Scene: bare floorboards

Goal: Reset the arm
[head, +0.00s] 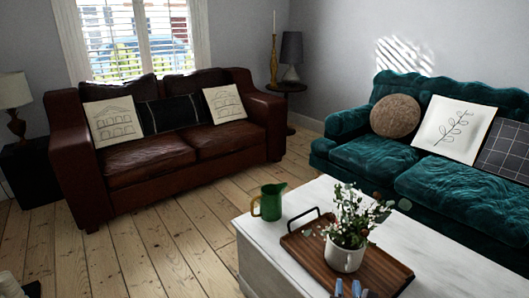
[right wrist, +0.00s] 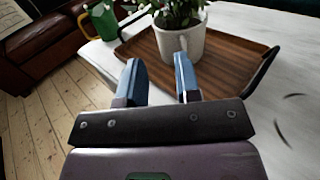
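My right gripper (head: 347,289) shows at the bottom edge of the head view, in front of the white coffee table. In the right wrist view its two blue fingers (right wrist: 159,82) stand apart with nothing between them. They point toward a wooden tray (right wrist: 225,68) and a white potted plant (right wrist: 182,43), and look clear of both. At the bottom left corner of the head view a small part of my left arm (head: 12,286) shows; its fingers cannot be made out.
The white coffee table (head: 262,238) carries a green jug (head: 269,202), the tray (head: 385,272) and the plant (head: 346,259). A brown leather sofa (head: 150,160) stands at the back left, a teal sofa (head: 370,158) at the right. Bare floorboards (head: 150,250) lie open on the left.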

